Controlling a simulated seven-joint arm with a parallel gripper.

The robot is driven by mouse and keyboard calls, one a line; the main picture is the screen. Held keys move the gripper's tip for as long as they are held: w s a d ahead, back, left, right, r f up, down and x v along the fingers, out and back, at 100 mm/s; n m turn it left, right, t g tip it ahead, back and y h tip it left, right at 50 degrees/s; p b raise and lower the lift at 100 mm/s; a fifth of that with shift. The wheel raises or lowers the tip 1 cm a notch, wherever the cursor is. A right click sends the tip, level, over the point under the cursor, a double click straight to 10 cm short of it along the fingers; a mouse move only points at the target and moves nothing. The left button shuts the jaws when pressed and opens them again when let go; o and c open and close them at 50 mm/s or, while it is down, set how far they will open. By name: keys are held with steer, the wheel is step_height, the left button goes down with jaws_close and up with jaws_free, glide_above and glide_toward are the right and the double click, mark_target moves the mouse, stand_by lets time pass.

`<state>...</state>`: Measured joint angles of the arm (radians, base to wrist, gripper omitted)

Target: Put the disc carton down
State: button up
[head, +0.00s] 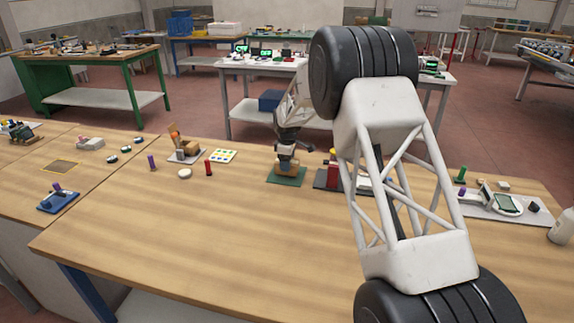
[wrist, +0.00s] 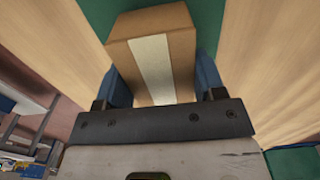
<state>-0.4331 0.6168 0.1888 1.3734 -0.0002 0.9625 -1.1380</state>
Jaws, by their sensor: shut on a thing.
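The disc carton (wrist: 184,53) is a brown cardboard box with a pale strip down its middle. In the wrist view it sits between the two blue fingers of my gripper (wrist: 163,82), which is shut on it. In the head view the carton (head: 287,168) is small, under my gripper (head: 286,155), over a green mat (head: 290,181). The mat also shows behind the carton in the wrist view (wrist: 208,15). I cannot tell whether the carton's underside touches the mat.
A dark block with a red item (head: 332,177) stands close right of the mat, partly behind my arm. A red post (head: 208,167), a white round piece (head: 185,174) and a dotted card (head: 223,156) lie to the left. The front of the wooden bench (head: 200,235) is clear.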

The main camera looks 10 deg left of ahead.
steer(key=shift+f, duration=0.55)
steer(key=shift+f, duration=0.15)
steer(key=o, duration=0.9)
steer(key=shift+r, duration=0.2)
step_height(320, 180, up, 12)
stand_by(0.8)
